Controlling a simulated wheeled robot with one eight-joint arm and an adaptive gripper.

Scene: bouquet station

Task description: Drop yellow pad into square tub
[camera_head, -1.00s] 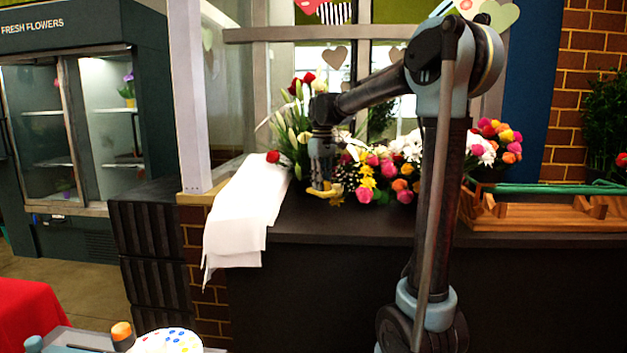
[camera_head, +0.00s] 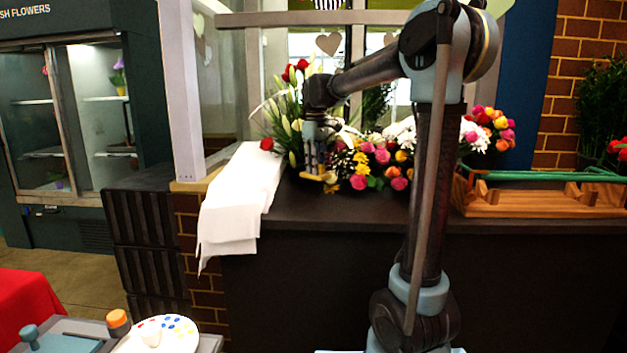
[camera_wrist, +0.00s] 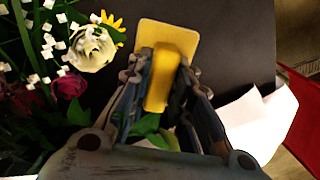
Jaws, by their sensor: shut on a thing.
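My gripper (camera_head: 320,172) is shut on the yellow pad (camera_head: 329,178), above the dark counter beside the flowers. In the wrist view my gripper (camera_wrist: 160,88) grasps a raised yellow grip between its fingers, and the pad's flat yellow plate (camera_wrist: 168,36) spreads beyond the fingertips. Dark counter top shows behind the plate. I cannot pick out a square tub in either view.
Flowers (camera_head: 375,165) crowd the counter around my gripper. White paper (camera_head: 240,200) hangs over the counter's left end. A wooden rack (camera_head: 545,200) stands at right. At bottom left are a paint palette (camera_head: 172,335) and an orange-topped jar (camera_head: 118,320).

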